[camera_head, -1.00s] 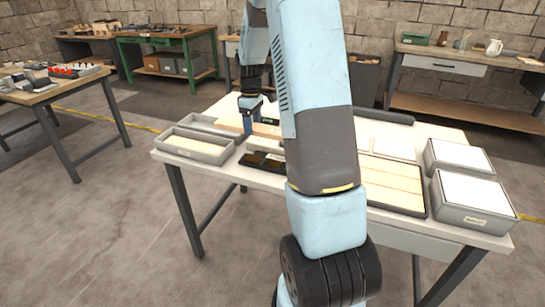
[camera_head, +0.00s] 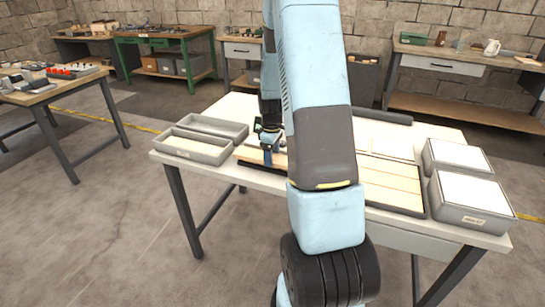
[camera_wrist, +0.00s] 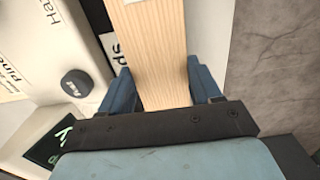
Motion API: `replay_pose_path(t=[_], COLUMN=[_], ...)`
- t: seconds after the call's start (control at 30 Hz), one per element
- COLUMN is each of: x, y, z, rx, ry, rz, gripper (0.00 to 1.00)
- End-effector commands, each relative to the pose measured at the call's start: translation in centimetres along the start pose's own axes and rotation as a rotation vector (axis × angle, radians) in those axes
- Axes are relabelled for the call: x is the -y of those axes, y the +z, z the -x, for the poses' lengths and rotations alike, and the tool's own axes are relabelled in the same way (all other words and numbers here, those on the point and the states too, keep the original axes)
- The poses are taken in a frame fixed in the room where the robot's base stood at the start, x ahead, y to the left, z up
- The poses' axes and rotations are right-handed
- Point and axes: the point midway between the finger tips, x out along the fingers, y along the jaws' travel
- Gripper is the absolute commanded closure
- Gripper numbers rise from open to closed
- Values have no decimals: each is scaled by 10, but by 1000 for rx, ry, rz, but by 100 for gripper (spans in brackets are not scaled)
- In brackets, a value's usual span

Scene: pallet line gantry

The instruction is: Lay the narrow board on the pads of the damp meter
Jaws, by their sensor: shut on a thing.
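My gripper (camera_head: 268,158) is shut on the narrow board (camera_wrist: 155,50), a pale wooden strip that runs away between the two blue fingers in the wrist view. In the head view the board (camera_head: 247,153) lies level over a dark base near the table's front edge; I cannot tell whether it touches it. The damp meter appears in the wrist view as a light body with a dark round button (camera_wrist: 77,83) and a screen with green letters (camera_wrist: 58,142), partly cut off. A label with "ds" letters shows beside the board. The pads themselves are hidden.
Two grey trays (camera_head: 192,157) stand left of the board. A dark tray of wooden boards (camera_head: 392,187) and two grey boxes with white tops (camera_head: 470,219) stand on the right. My arm hides the middle of the table.

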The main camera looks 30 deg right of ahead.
Motion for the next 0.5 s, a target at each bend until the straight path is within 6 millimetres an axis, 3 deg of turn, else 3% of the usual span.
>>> replay_pose_path(t=[0.37,0.4,0.5], x=[0,0,0], y=[0,0,0], z=[-8,-9,-8], rx=[0,0,0], ry=[1,1,1], rz=[-2,-2,-2], gripper=[72,36,26])
